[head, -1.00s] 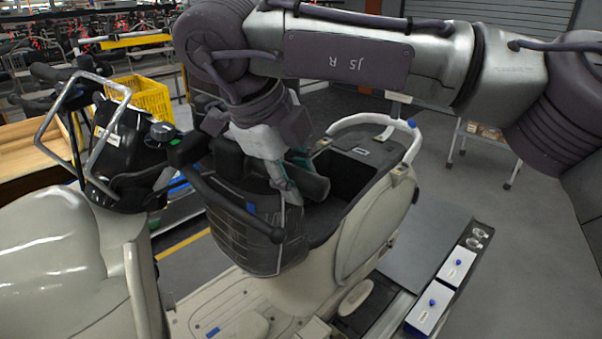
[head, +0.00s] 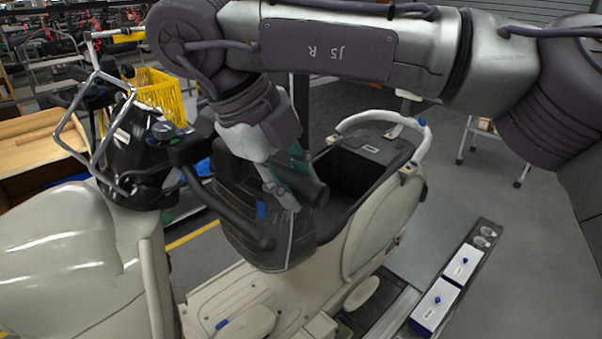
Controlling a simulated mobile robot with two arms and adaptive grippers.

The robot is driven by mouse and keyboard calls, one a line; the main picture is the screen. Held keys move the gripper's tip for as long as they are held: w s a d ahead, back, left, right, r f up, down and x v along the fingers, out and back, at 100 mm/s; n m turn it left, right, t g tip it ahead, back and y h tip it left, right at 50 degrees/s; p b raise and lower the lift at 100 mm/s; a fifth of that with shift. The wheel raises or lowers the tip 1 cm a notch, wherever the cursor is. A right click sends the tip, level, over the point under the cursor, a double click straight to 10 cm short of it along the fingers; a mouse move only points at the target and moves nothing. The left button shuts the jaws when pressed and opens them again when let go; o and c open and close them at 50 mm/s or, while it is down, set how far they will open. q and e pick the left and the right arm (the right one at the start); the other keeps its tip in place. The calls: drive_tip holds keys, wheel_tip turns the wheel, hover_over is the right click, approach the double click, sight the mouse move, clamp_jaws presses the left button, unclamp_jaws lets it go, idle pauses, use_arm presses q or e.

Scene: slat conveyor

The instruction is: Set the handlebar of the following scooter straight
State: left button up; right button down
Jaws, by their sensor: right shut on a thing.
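The middle scooter (head: 385,225) is cream, with an open dark compartment (head: 355,180) at its back. Its black handlebar (head: 225,208) slants from upper left down to a grip end near the front panel (head: 285,245). It sits at an angle to the body. My right gripper (head: 285,190) reaches down from above and is shut on a dark part of the handlebar. The fingertips and the exact contact are partly hidden by the wrist and the dark parts. My left gripper is not in view.
Another cream scooter (head: 55,250) with a metal tube frame (head: 65,115) stands close at the left. A yellow crate (head: 160,100) and a wooden bench (head: 35,145) are behind. White boxes (head: 435,305) lie at the right.

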drive_tip(key=shift+s+a+r, duration=0.25)
drive_tip(key=shift+s+r, duration=0.1)
drive_tip(key=shift+s+a+r+m+g+p, duration=0.25)
drive_tip(key=shift+s+a+m+g+p, duration=0.2)
drive_tip(key=shift+s, duration=0.25)
drive_tip(key=shift+s+a+r+m+g+h, duration=0.5)
drive_tip(key=shift+s+a+r, duration=0.4)
drive_tip(key=shift+s+a, duration=0.25)
drive_tip(key=shift+s, duration=0.1)
